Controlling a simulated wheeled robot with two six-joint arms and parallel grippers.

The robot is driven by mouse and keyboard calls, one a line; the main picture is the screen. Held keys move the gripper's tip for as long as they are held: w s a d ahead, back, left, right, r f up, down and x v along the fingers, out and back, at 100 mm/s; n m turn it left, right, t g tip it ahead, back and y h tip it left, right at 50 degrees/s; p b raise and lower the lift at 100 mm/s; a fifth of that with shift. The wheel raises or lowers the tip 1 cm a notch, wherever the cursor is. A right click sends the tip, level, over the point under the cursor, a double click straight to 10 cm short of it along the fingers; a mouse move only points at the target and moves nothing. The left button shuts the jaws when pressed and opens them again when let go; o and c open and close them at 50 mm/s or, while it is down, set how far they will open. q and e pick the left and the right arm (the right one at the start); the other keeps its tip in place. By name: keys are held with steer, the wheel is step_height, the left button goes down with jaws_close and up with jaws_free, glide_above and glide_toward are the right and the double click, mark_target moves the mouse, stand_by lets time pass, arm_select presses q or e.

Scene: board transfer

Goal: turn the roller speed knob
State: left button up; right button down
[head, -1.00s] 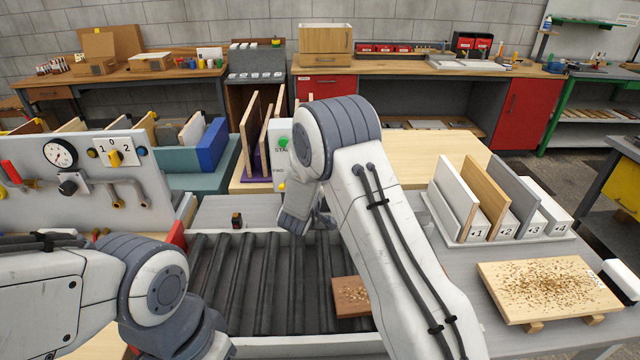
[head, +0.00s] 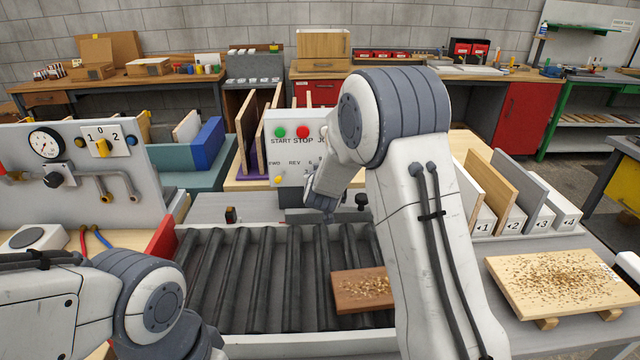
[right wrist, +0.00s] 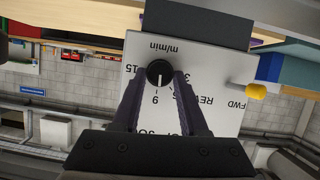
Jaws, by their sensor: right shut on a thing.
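The roller speed knob (right wrist: 160,73) is a small round black knob with a white pointer line on a white control panel (right wrist: 205,100) marked m/min. The line points down in the right wrist view, toward a single numeral. My right gripper (right wrist: 160,82) has one dark finger on each side of the knob and is shut on it. In the head view my right gripper (head: 320,205) is at the panel's front, and my arm hides the knob and the panel's right part. The left arm shows at lower left, but its gripper is out of view.
On the panel, a green START button (head: 280,132), a red STOP button (head: 303,132) and a yellow-tipped lever (right wrist: 255,91) are close by. Below, a brown board with chips (head: 362,290) lies on the rollers (head: 250,280). A chip-covered board (head: 555,280) sits at right.

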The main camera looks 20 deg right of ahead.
steer(key=shift+m+y+b, duration=0.3)
steer(key=shift+b, duration=0.15)
steer(key=shift+c, duration=2.2)
jaws_free()
steer(key=v, duration=1)
steer(key=shift+s+r, duration=0.1)
steer(key=shift+s, duration=0.1)
